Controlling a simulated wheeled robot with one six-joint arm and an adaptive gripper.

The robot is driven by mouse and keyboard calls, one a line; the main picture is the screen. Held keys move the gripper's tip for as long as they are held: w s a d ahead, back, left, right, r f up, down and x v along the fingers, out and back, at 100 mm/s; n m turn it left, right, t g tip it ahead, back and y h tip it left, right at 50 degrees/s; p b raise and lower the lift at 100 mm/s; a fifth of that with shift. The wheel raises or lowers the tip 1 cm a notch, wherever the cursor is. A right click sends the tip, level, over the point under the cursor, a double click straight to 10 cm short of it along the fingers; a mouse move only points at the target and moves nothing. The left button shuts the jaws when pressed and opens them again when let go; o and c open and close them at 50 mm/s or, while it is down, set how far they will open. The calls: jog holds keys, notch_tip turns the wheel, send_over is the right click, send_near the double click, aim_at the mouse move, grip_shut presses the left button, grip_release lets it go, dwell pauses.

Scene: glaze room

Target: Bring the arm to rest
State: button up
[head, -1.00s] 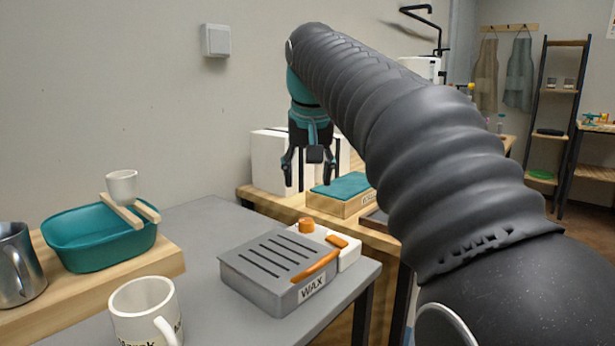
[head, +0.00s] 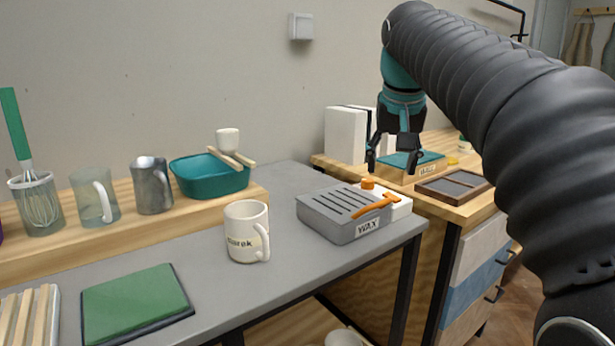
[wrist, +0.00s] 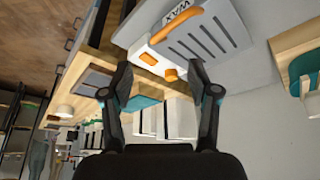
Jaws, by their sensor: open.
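My gripper (head: 396,160) is open and empty, with its fingers pointing down in the head view. It hangs in the air in front of the wall, behind the grey WAX box from this viewpoint. In the wrist view my gripper (wrist: 160,95) shows two spread fingers with nothing between them. The WAX box (head: 330,219), with slots on top and an orange handle (head: 372,207), sits on the grey table. It also shows in the wrist view (wrist: 225,35), beyond the fingers and apart from them.
A Marek mug (head: 243,228), a green pad (head: 135,303) and a teal basin (head: 205,182) are to the left. White blocks (head: 345,136), a teal-topped box (head: 412,178) and a dark-framed tray (head: 455,185) are on the wooden cabinet near my gripper.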

jog(key=s+f+n+t, duration=0.1)
jog(key=s+f, duration=2.3)
jog(key=f, duration=0.2)
jog(key=shift+s+d+n+y, duration=0.25)
jog(key=shift+d+n+y, duration=0.05)
